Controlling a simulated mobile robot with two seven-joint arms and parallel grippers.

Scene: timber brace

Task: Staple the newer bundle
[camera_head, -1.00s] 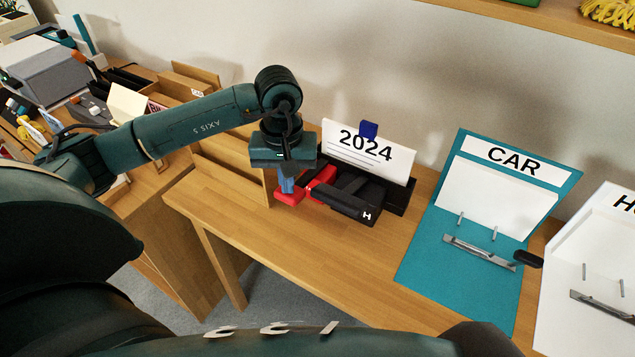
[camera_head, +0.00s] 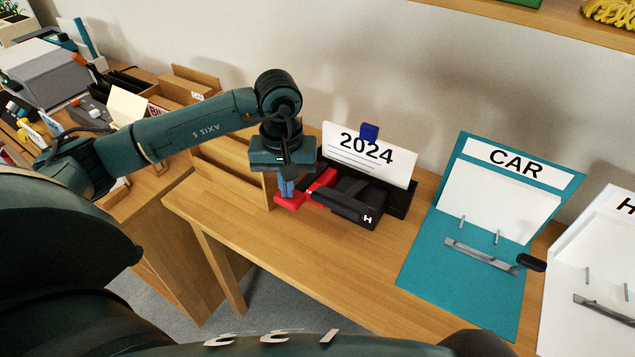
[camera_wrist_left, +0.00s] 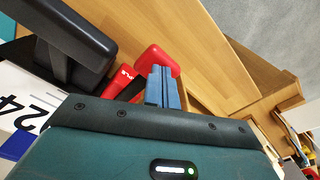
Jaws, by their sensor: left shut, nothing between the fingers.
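A white paper bundle marked 2024 (camera_head: 355,167) stands upright in a black holder with a blue clip (camera_head: 369,131) on its top edge; its corner also shows in the wrist view (camera_wrist_left: 22,95). My right gripper is out of view.
A teal folder marked CAR (camera_head: 415,270) lies open to the right, a white one (camera_head: 560,300) beyond it. A wooden divider rack stands left of the stapler. Free wood table (camera_head: 320,245) lies in front.

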